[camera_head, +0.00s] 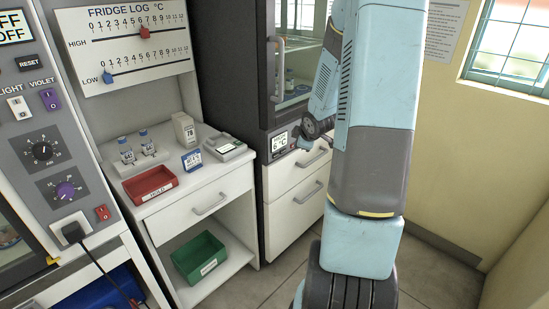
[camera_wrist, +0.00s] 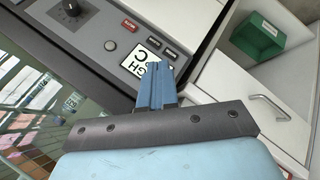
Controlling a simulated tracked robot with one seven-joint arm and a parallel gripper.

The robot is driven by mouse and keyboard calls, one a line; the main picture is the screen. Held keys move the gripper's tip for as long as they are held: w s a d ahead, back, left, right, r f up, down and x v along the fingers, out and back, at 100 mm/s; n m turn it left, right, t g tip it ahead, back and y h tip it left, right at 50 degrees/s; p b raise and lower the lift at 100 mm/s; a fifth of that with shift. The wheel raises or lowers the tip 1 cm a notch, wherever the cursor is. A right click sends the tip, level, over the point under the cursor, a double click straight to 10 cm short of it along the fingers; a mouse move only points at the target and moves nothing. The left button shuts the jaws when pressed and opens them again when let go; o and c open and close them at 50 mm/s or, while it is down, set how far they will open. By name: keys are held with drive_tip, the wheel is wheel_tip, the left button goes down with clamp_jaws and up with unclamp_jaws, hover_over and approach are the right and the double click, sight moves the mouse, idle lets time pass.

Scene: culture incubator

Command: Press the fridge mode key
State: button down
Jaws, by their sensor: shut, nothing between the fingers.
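The fridge (camera_head: 232,75) is the dark cabinet with a glass door, and its control panel shows a small display (camera_head: 280,142). The key labels are too small to read. My gripper (camera_wrist: 157,68) is shut and empty, with its blue fingertips in front of the display, covering part of it. Contact cannot be told. My gripper (camera_head: 301,143) is partly hidden in the head view.
White drawers (camera_head: 298,180) sit below the fridge panel. A white bench (camera_head: 200,170) on the left bears a red tray (camera_head: 150,183), vials and a small device; a green bin (camera_head: 199,257) is on its lower shelf. The fridge door handle (camera_head: 277,70) projects above the panel.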

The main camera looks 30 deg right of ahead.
sight(276, 155)
wheel_tip(276, 155, down, 11)
drive_tip(key=d+n+y, duration=0.1)
drive_tip(key=n+y, duration=0.1)
drive_tip(key=n, duration=0.1)
drive_tip(key=shift+d+f+t+y, duration=0.2)
drive_tip(key=shift+t+y, duration=0.1)
drive_tip(key=shift+y, duration=0.1)
drive_tip(key=shift+w, duration=0.1)
drive_tip(key=w+a, duration=0.3)
drive_tip(key=w, duration=0.5)
drive_tip(key=shift+w, duration=0.1)
idle(1.9)
drive_tip(key=shift+w+a+r, duration=0.1)
drive_tip(key=shift+w+a, duration=0.05)
drive_tip(key=shift+w, duration=0.3)
